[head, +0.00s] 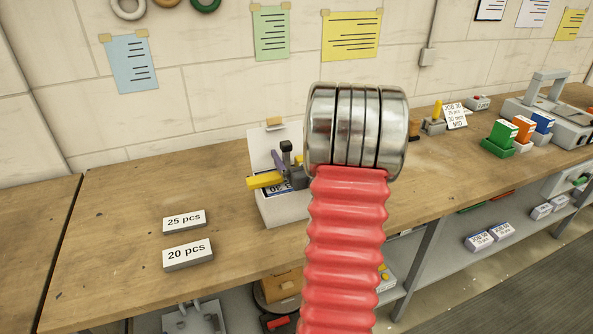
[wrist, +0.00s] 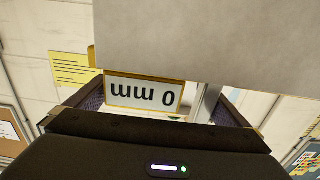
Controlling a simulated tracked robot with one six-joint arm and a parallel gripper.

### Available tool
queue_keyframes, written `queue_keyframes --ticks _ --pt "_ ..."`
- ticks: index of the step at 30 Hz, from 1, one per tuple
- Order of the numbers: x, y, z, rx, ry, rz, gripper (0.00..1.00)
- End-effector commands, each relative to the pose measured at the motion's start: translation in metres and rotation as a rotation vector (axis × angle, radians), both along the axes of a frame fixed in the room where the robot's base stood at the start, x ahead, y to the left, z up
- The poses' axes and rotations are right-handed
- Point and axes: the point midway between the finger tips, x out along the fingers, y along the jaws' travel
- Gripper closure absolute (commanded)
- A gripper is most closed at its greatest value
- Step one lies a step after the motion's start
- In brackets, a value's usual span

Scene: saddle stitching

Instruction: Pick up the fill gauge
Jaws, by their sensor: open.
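In the wrist view a small white plate with a yellow-brown border (wrist: 145,92), reading "0 mm" upside down, shows between the two fingers of my gripper (wrist: 158,95). It looks like part of the fill gauge, but I cannot be sure. The fingers are spread apart, one on each side of it; I see no grip on it. A large pale grey surface above covers part of the view. In the head view a light grey box (head: 285,211) stands on the bench with a yellow piece (head: 264,181) and dark and purple parts at its top. My arm hides its right side.
Two white blocks marked "25 pcs" (head: 184,222) and "20 pcs" (head: 188,254) lie on the wooden bench (head: 115,215) to the left. Green, orange and blue boxes (head: 523,128) stand far right. The bench's left part is mostly clear. A wall stands behind.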

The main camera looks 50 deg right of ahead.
Motion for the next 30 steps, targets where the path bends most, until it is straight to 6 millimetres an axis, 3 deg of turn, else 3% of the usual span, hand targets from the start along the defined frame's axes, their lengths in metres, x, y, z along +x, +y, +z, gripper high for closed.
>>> queue_keyframes --ticks 9,27,30 --pt "-0.0002 0.0001 0.0001 0.000 0.000 0.000 0.00" --pt "-0.0002 -0.0002 0.0010 -0.001 -0.002 0.000 0.42" --pt "-0.0003 -0.0002 0.0010 -0.001 -0.002 0.000 0.44"
